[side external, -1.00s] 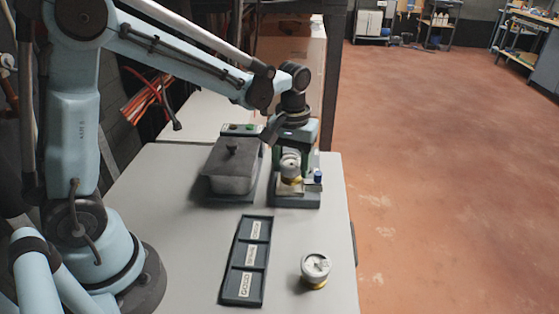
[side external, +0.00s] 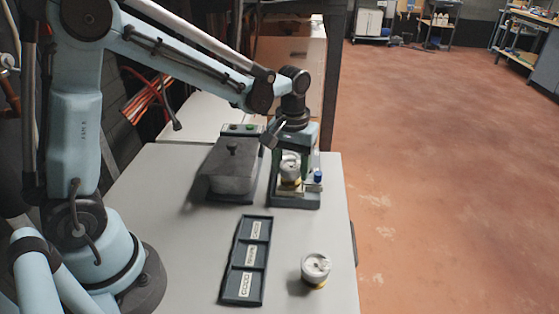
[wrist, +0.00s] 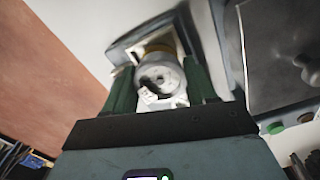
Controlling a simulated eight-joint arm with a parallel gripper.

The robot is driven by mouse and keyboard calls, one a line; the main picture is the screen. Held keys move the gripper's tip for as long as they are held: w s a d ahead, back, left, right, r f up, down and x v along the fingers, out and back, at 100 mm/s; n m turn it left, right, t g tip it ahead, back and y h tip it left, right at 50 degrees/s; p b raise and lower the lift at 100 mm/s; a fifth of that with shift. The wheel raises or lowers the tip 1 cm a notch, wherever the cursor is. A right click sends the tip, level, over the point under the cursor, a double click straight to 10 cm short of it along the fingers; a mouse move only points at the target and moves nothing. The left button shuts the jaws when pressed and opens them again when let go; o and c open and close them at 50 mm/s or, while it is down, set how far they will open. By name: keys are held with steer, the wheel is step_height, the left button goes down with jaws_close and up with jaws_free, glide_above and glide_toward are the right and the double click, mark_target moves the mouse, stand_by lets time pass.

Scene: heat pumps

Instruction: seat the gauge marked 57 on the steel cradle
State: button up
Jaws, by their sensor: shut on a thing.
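A dark tray (side external: 266,262) with several labelled compartments lies at the front. A grey lidded box (side external: 232,172) stands close left of the cradle. A blue knob (side external: 318,176) rises at the cradle's right. The table's right edge is near.

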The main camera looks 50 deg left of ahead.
steer(key=shift+f, duration=0.4)
steer(key=o, duration=1.3)
step_height(320, 180, up, 12)
steer(key=shift+s, duration=0.15)
steer(key=m+t, duration=0.3)
glide_toward(288, 166)
steer(key=s+r, duration=0.1)
steer(key=s, duration=0.1)
steer(key=s+f+m+t, duration=0.2)
steer(key=s+f+t, duration=0.1)
steer(key=s+t, duration=0.1)
steer(key=shift+s+a+m, duration=0.3)
steer(key=shift+s+m, duration=0.1)
steer(key=shift+s, duration=0.2)
